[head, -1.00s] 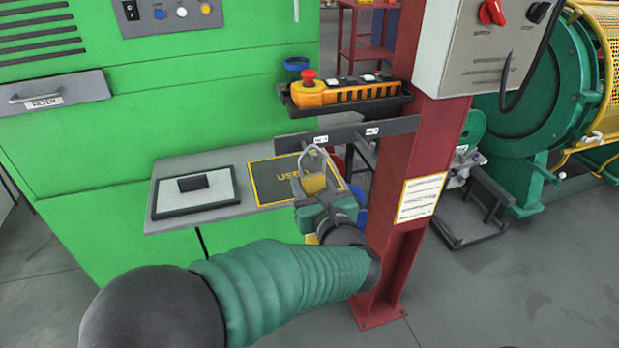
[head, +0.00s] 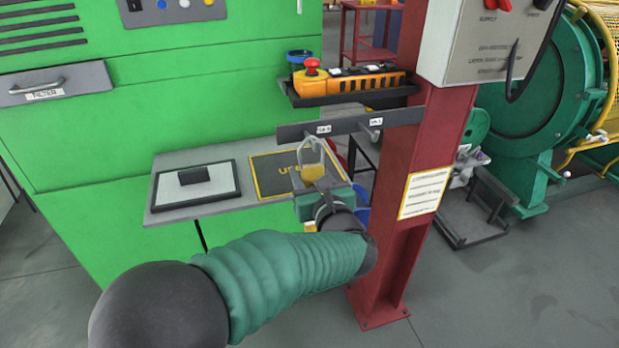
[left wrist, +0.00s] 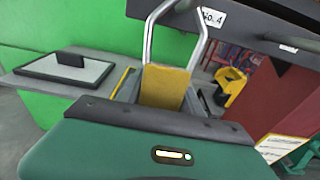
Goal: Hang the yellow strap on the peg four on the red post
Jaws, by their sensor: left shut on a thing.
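The yellow strap (head: 313,173) has a yellow lower part and a pale grey loop above it. It hangs upright in my left gripper (head: 324,190), which is shut on its lower part. In the left wrist view the yellow part (left wrist: 164,87) stands between the dark fingers of my left gripper (left wrist: 163,92). The loop reaches up to the peg rail (head: 350,123) beside the label No. 4 (left wrist: 212,17). The loop's top is cut off there, and I cannot tell whether it is around the peg or in front of it. The rail is fixed to the red post (head: 408,175). My right gripper is out of view.
A black tray with an orange control pendant (head: 350,82) sits just above the rail. A grey shelf (head: 225,202) with a framed panel lies behind my gripper, against the green cabinet (head: 215,110). A grey box (head: 478,48) is mounted on the post's upper part.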

